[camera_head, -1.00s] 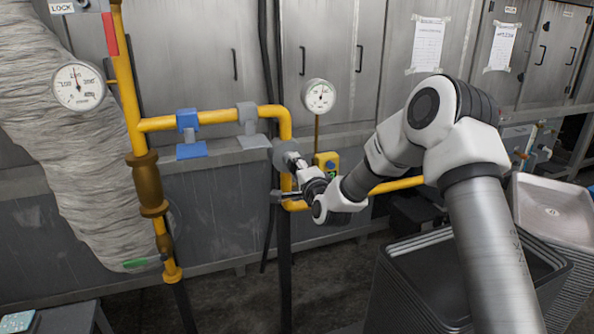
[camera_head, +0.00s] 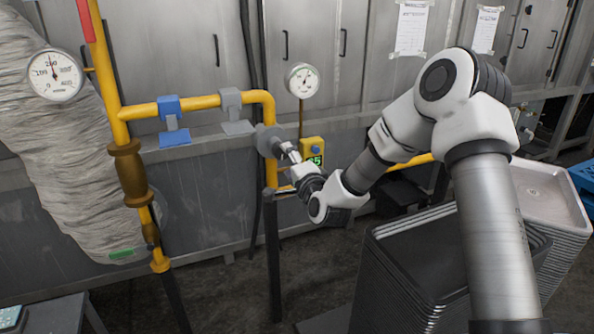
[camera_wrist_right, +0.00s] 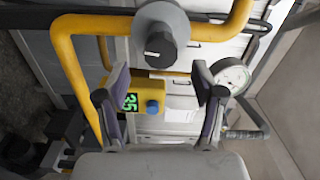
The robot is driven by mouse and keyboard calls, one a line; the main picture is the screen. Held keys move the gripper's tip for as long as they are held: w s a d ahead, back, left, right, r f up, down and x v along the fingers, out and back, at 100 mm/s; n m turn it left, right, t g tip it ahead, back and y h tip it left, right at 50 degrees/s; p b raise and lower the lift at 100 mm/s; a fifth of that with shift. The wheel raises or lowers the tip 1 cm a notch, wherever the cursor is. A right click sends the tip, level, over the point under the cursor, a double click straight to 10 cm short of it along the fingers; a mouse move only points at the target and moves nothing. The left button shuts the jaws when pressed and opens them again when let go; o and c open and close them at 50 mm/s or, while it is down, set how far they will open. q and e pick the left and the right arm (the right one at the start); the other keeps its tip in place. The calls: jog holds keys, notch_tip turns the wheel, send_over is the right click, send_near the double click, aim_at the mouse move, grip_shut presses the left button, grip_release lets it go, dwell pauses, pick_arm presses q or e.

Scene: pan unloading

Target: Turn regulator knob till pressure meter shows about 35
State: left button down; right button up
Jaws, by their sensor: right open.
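The regulator knob (camera_wrist_right: 161,47) is dark, round and has a white mark on its face; it sits on a grey body (camera_head: 268,140) on the yellow pipe. My right gripper (camera_wrist_right: 160,76) is open and empty, its fingers apart below the knob in the wrist view and not closed around it. In the head view my right gripper (camera_head: 287,152) points at the knob from the right. A yellow meter box (camera_head: 312,147) with a blue button has a green display (camera_wrist_right: 131,102); its digits look like 25, but are small. My left gripper is not in view.
A round dial gauge (camera_head: 302,81) stands above the box on a thin stem, and a larger dial (camera_head: 55,75) is at the left. Blue (camera_head: 170,109) and grey (camera_head: 231,100) valve handles sit on the pipe. Stacked trays (camera_head: 400,265) stand below my right arm.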

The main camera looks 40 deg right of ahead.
jog(key=v, duration=0.6)
jog(key=shift+s, duration=0.35)
jog(key=shift+a, duration=0.15)
